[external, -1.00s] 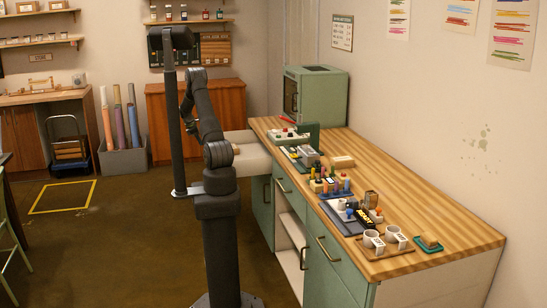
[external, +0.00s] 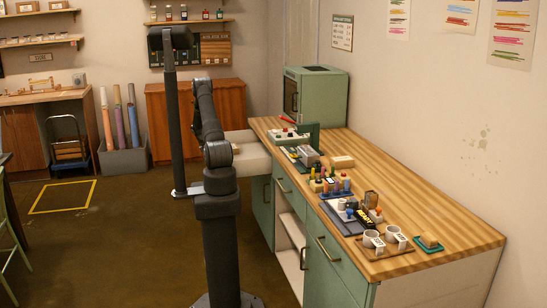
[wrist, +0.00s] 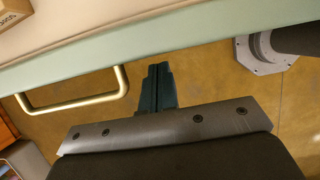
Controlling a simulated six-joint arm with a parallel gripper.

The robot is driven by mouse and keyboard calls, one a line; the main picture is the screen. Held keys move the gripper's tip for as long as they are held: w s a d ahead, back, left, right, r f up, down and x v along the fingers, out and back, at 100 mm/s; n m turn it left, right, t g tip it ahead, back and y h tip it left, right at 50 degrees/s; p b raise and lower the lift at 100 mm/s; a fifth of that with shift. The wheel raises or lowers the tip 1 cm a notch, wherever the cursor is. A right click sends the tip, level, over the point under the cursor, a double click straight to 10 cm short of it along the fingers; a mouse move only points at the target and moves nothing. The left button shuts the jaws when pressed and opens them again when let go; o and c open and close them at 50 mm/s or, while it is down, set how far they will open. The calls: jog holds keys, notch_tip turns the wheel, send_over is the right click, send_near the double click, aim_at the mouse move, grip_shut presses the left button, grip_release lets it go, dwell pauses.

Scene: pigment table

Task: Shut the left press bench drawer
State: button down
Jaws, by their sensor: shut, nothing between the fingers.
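The left press bench drawer (external: 258,157) is pulled out from the far left end of the bench in the external view, its cream side showing beside my arm. In the wrist view its green front edge (wrist: 200,47) crosses the picture, with a brass bar handle (wrist: 75,104) left of my fingers. My gripper (wrist: 158,72) is shut and empty, its fingertips close to the drawer front, right of the handle. I cannot tell whether they touch it. In the external view my arm hides the gripper and the drawer front.
Part of a cardboard box (wrist: 12,12) shows inside the drawer.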

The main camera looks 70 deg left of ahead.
jog(key=shift+w, duration=0.35)
jog(key=w, duration=2.6)
jog(key=shift+w, duration=0.25)
jog(key=shift+s, duration=0.15)
